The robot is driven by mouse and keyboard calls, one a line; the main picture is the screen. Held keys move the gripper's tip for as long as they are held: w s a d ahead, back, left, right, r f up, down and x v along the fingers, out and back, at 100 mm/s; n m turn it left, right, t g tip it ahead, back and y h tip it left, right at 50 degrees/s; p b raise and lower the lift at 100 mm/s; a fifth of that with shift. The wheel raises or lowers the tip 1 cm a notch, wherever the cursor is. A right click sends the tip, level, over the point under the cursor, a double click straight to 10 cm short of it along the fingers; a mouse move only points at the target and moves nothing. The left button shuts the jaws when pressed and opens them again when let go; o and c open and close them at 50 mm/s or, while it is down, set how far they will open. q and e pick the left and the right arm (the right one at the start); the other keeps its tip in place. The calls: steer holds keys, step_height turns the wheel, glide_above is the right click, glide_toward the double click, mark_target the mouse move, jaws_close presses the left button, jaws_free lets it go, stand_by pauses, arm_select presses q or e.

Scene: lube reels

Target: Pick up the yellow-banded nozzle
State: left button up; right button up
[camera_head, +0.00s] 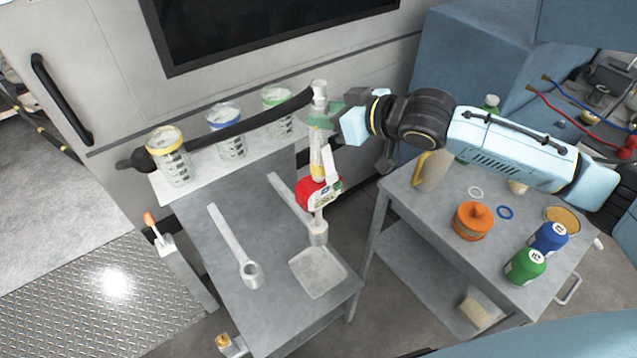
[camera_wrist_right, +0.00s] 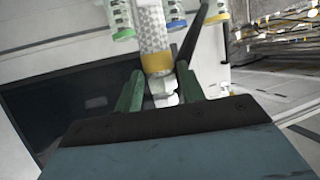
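The yellow-banded nozzle shows close up in the right wrist view (camera_wrist_right: 156,62), with a white speckled body and a white fitting. In the head view, a tall pale upright piece with a yellow band (camera_head: 318,171) stands above a red labelled part (camera_head: 318,192). My right gripper (camera_head: 323,118) comes in from the right at the upper part of this piece. In the wrist view its green fingers (camera_wrist_right: 159,80) lie on either side of the nozzle, with narrow gaps visible. The gripper looks open around it; finger contact is partly hard to see. My left gripper is not in view.
The right table holds an orange container (camera_head: 472,221) and blue and green bottles.

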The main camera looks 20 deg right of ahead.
jaws_close()
step_height(320, 180, up, 10)
steer(key=shift+r, duration=0.15)
stand_by(0.7)
